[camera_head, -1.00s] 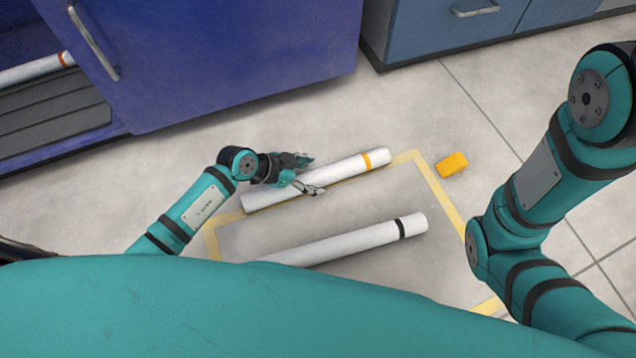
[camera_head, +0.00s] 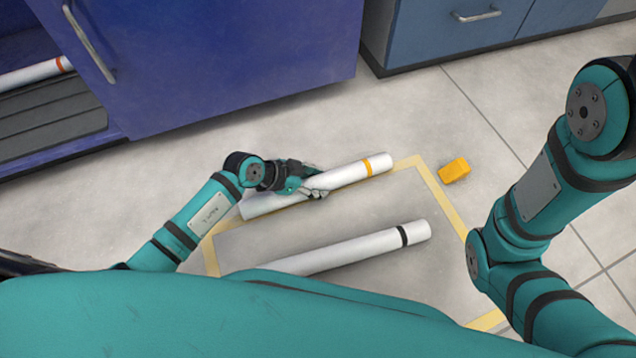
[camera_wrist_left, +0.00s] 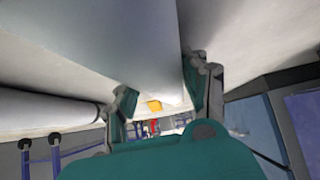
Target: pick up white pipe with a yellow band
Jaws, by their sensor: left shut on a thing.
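The white pipe with a yellow band (camera_head: 345,175) lies on the floor along the far edge of a yellow taped rectangle. Its banded end points to the right. My left gripper (camera_head: 318,192) is shut on this pipe left of the band. In the left wrist view the pipe (camera_wrist_left: 110,40) fills the upper middle, between the two fingers of the left gripper (camera_wrist_left: 160,90). I cannot tell whether the pipe is clear of the floor. My right arm shows at the right of the head view, but its gripper is out of view.
A white pipe with a black band (camera_head: 350,248) lies nearer, inside the yellow tape (camera_head: 445,200). A small yellow-orange block (camera_head: 454,170) sits right of the tape. A blue cabinet (camera_head: 230,60) stands behind; a pipe with an orange band (camera_head: 35,73) lies at far left.

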